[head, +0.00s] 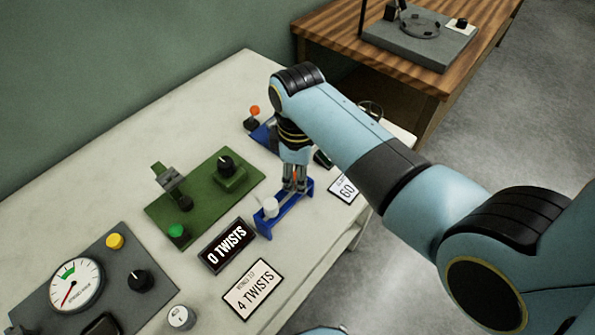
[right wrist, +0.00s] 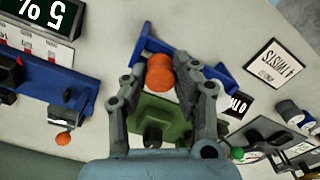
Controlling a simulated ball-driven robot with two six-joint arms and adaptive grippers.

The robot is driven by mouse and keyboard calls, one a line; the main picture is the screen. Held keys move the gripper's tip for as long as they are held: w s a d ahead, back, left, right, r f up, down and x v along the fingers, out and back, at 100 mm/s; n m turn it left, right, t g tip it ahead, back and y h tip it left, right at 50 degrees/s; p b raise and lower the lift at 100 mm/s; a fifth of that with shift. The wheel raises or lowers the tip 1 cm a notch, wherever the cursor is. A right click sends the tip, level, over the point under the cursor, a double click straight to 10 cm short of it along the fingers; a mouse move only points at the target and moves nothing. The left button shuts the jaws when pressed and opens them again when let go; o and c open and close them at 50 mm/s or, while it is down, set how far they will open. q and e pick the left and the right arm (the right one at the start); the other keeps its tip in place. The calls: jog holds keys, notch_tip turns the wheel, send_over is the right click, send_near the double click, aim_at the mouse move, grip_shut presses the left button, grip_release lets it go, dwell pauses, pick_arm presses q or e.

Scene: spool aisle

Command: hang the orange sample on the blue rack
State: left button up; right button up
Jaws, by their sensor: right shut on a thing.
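The blue rack (head: 294,204) stands on the white bench in the head view, with a white cylinder (head: 270,207) at its near left end. My right gripper (head: 295,188) points down over the rack's far part, shut on the orange sample (right wrist: 160,72). Only a sliver of the sample (head: 296,176) shows between the fingers in the head view. In the right wrist view the sample is a short orange cylinder between the fingertips, with parts of the blue rack (right wrist: 146,43) behind it. I cannot tell whether the sample touches the rack. My left gripper is not in view.
A green twisting fixture (head: 215,190) stands left of the rack. A "0 TWISTS" display (head: 226,246) and a "4 TWISTS" card (head: 253,289) lie nearer. A grey gauge panel (head: 110,265) is at lower left. An orange-knobbed lever (head: 254,111) stands behind the gripper.

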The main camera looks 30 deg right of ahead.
jog(key=o, duration=1.1)
jog(key=shift+r, duration=0.15)
notch_tip(320, 180, up, 12)
jog(key=shift+f, duration=0.15)
